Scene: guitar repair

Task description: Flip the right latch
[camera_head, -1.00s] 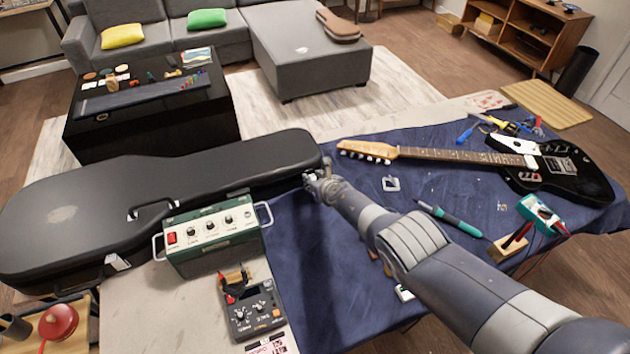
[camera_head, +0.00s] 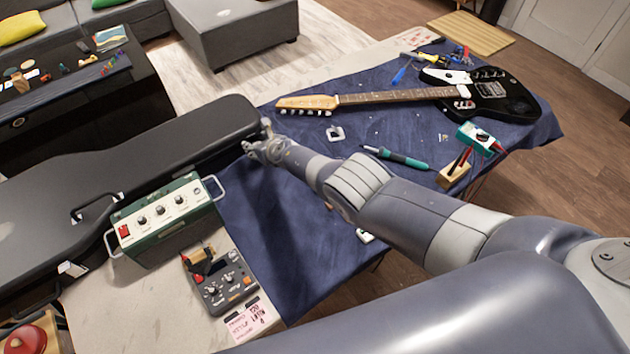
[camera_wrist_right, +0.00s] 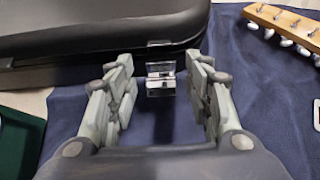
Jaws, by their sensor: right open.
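The closed black guitar case (camera_head: 130,155) lies at the left in the head view, and its end also shows in the wrist view (camera_wrist_right: 110,25). A shiny metal latch (camera_wrist_right: 160,72) sits on the case's edge near its right end. My right gripper (camera_head: 258,142) is at that end of the case. In the wrist view my right gripper (camera_wrist_right: 160,80) is open, with its fingers on either side of the latch and gaps visible on both sides. In the head view the gripper hides the latch. My left gripper is not in view.
A green amplifier box (camera_head: 165,225) and a grey pedal (camera_head: 222,285) stand close in front of the case. The black electric guitar (camera_head: 490,100) lies on the blue cloth (camera_head: 270,230) to the right, with a soldering iron (camera_head: 400,158) nearby.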

